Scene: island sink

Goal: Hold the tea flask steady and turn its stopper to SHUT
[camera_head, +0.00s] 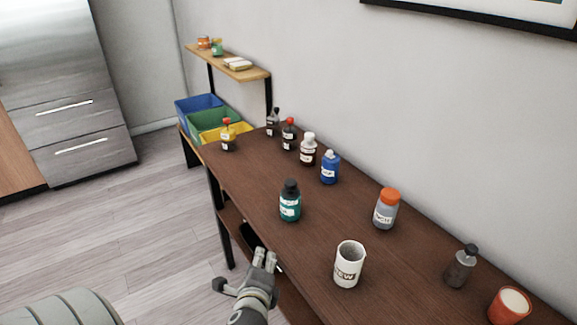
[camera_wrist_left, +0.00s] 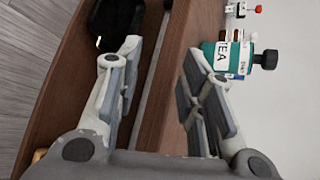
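The tea flask (camera_head: 290,204) is a teal bottle with a white label and a dark stopper (camera_head: 290,186). It stands upright on the brown table. In the left wrist view the flask (camera_wrist_left: 208,50) shows sideways with "TEA" on its label, its dark stopper (camera_wrist_left: 267,59) pointing right. My left gripper (camera_head: 266,258) is at the table's front edge, in front of the flask and apart from it. In the left wrist view its fingers (camera_wrist_left: 160,85) are spread with nothing between them. My right gripper is not in view.
A white mug (camera_head: 348,265) stands right of the flask. A grey bottle with an orange cap (camera_head: 386,208) and a blue bottle (camera_head: 329,168) stand behind. A dark pump bottle (camera_head: 460,268) and an orange cup (camera_head: 509,306) are at the right. Coloured bins (camera_head: 215,120) are beyond the table's far end.

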